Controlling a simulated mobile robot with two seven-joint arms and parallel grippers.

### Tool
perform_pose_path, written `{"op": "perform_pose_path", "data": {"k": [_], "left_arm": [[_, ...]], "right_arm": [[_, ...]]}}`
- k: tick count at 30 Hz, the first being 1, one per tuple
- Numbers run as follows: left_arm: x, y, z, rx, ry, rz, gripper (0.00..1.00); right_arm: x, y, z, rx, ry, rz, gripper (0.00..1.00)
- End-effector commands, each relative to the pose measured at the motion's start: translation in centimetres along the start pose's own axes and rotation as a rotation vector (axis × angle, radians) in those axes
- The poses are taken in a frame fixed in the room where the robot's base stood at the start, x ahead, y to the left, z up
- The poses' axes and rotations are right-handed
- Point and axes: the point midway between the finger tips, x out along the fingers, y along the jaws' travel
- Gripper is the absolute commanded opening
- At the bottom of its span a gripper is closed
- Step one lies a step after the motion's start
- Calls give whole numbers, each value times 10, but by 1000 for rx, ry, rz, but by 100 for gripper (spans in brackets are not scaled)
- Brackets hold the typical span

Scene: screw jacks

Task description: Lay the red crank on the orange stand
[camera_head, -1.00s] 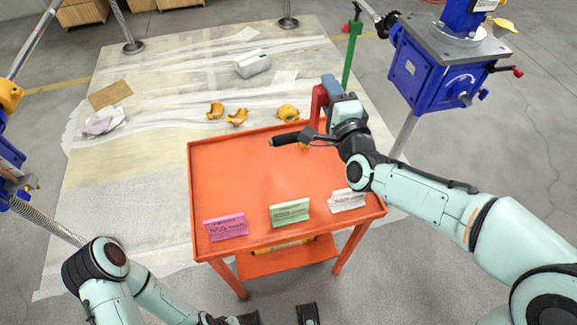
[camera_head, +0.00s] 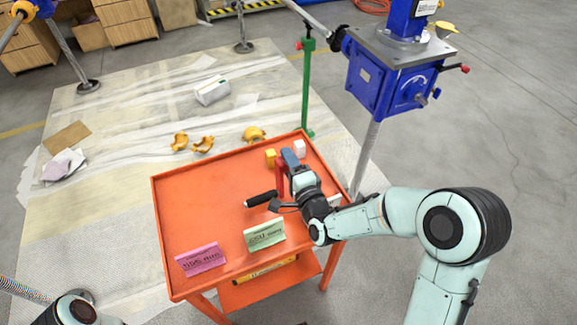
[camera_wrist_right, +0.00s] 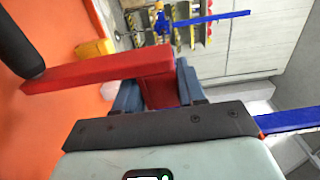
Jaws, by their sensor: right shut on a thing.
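The red crank (camera_head: 279,178) has a red arm and a black handle (camera_head: 261,199). My right gripper (camera_head: 290,158) is shut on its red end, over the right part of the orange stand (camera_head: 195,210). In the right wrist view, the red arm (camera_wrist_right: 95,73) runs left from between the blue-grey fingers (camera_wrist_right: 158,92) to the black handle (camera_wrist_right: 20,45). Orange surface lies beyond the crank there. I cannot tell whether the crank touches the stand top. My left gripper is out of view; only part of my left arm shows at lower left.
A yellow block (camera_head: 270,158) and a white block (camera_head: 300,148) stand near the far right corner. Pink (camera_head: 201,259) and green (camera_head: 264,234) cards stand along the front. The stand's left and middle are clear. A blue screw jack (camera_head: 390,85) rises behind right.

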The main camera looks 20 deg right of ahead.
Motion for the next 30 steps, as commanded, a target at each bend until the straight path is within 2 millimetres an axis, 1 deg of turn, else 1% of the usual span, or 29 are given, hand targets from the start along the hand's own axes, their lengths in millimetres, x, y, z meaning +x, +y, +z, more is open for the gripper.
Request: {"op": "perform_pose_path", "data": {"k": [1,3,12,17,18,19,20,30], "left_arm": [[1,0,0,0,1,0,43],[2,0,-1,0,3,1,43],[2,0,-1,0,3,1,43],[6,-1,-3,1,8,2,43],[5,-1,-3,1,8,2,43],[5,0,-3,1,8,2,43],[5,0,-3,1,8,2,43],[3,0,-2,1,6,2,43]], "right_arm": [[0,6,0,0,-1,-5,0],[0,12,1,0,-1,-6,0],[0,13,0,0,-1,-10,0],[0,17,0,0,-1,-10,0],[0,19,0,0,-1,-2,49],[0,19,0,0,-1,-2,59],[0,18,0,0,-1,-3,65],[0,16,0,0,-1,-2,65]]}}
